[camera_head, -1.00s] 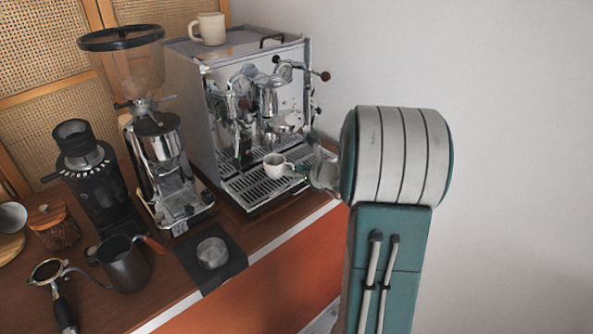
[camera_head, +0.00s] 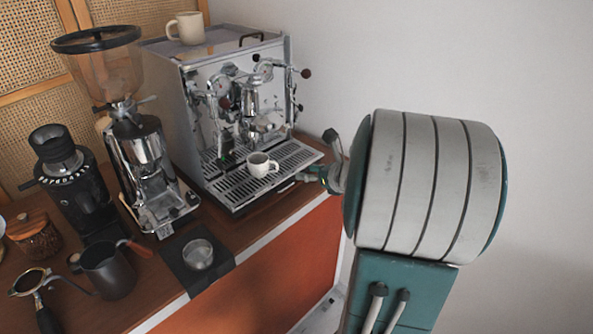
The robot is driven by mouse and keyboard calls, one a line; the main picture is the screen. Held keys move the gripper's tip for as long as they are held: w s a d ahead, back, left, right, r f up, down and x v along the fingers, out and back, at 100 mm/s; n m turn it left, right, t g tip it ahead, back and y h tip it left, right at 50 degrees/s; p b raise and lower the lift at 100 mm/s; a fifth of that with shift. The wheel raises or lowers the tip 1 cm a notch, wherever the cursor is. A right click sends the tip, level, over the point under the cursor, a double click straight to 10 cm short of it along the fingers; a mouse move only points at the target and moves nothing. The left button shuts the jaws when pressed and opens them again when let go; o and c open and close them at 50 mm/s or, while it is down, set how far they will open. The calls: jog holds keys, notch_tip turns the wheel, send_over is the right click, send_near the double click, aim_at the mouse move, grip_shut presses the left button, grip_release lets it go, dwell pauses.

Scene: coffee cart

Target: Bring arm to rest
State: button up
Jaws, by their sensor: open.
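My arm, with its large grey and teal joint, fills the right side of the view. My gripper (camera_head: 309,176) shows only in part, left of that joint and beside the right edge of the espresso machine (camera_head: 240,110). Its tips are small and partly hidden, and nothing shows held in it. A white cup (camera_head: 259,165) stands upright on the machine's drip tray (camera_head: 232,191). The gripper is to the right of the cup, apart from it.
Another cup (camera_head: 186,28) is on top of the machine. A tall grinder (camera_head: 145,160), a black grinder (camera_head: 72,180), a dark pitcher (camera_head: 108,270) and a portafilter (camera_head: 30,283) crowd the counter at left. Free room lies by the bare wall at right.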

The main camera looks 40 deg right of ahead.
jog(key=shift+s+r, duration=0.15)
jog(key=shift+s, duration=0.25)
jog(key=s+a+r+n+g+y, duration=0.1)
jog(key=s+a+n+g+y, duration=0.15)
jog(key=a+n, duration=0.75)
jog(key=s+a+r+n+g+y, duration=0.1)
jog(key=a+n+g, duration=0.3)
jog(key=a+n, duration=0.55)
jog(key=s+a+r+n+g+h, duration=0.1)
jog(key=s+a+n+h, duration=0.3)
jog(key=s+a+n, duration=0.5)
jog(key=s+n, duration=0.2)
jog(key=n, duration=0.5)
jog(key=shift+r, duration=0.4)
jog(key=shift+a+h, duration=0.25)
